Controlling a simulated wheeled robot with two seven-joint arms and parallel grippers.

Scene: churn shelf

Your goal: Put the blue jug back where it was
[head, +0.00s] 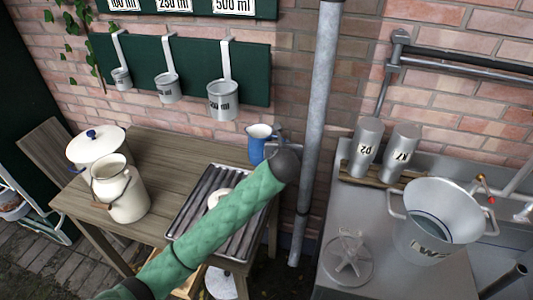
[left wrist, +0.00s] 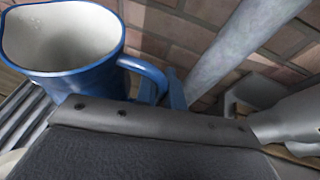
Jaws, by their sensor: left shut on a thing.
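The blue jug (head: 257,146) with a white inside is at the back right of the wooden table, close to the metal pipe. In the left wrist view the jug (left wrist: 75,75) stands about upright and looks empty, with its handle toward my gripper. My left gripper (head: 277,142) is at the jug's right side, shut on the handle. Its fingers (left wrist: 165,90) show at the handle in the left wrist view. I cannot tell whether the jug's base touches the table. My right gripper is not in view.
A grooved metal tray (head: 183,229) lies on the table (head: 165,153) under my left arm. A cream milk can (head: 122,195) and a lidded white pot (head: 95,148) stand left. The vertical pipe (head: 318,110) is close right of my gripper. Measuring cups (head: 222,100) hang above.

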